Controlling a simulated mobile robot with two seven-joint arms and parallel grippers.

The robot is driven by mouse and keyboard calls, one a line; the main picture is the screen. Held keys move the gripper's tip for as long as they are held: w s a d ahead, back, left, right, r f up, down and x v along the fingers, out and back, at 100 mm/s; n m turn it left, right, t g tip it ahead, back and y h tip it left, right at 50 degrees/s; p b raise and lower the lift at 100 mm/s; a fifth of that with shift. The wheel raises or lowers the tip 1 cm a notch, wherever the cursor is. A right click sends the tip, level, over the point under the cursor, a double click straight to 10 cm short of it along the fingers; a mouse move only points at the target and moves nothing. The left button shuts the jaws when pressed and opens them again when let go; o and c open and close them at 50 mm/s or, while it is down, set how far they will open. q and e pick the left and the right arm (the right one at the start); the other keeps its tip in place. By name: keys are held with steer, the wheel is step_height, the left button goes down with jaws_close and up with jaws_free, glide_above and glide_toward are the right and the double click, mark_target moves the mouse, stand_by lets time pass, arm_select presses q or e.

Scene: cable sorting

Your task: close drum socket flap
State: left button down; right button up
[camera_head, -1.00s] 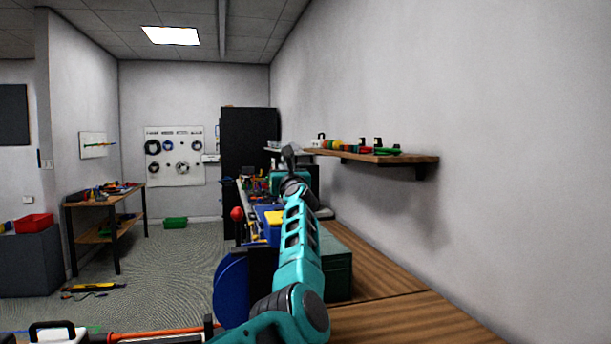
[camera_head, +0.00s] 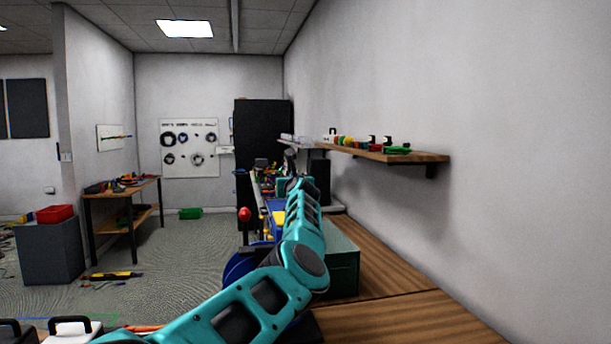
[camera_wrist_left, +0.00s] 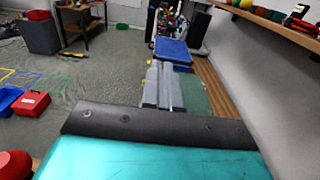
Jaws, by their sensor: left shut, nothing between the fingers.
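My left arm comes in from the bottom left of the head view and points away over the bench. Its gripper (camera_head: 290,158) is small and partly hidden by its own arm there. In the left wrist view the two grey fingers of the gripper (camera_wrist_left: 163,88) lie close together, shut and empty. A blue drum disc (camera_head: 238,268) shows behind my arm in the head view, largely covered by it. I cannot make out the socket flap in either view. My right gripper is not in view.
A green box (camera_head: 345,262) stands on the wooden bench (camera_head: 385,270), right of my arm. A blue bin (camera_wrist_left: 172,48) lies beyond my fingers. A wall shelf (camera_head: 410,157) carries small parts at right.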

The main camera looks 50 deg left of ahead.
arm_select(q)
steer(key=shift+w+a+f+g+h+p, duration=0.2)
steer(key=shift+a+f+g+h+p, duration=0.1)
steer(key=shift+a+f+h+p, duration=0.35)
steer(key=shift+d+f, duration=0.1)
steer(key=shift+d, duration=0.05)
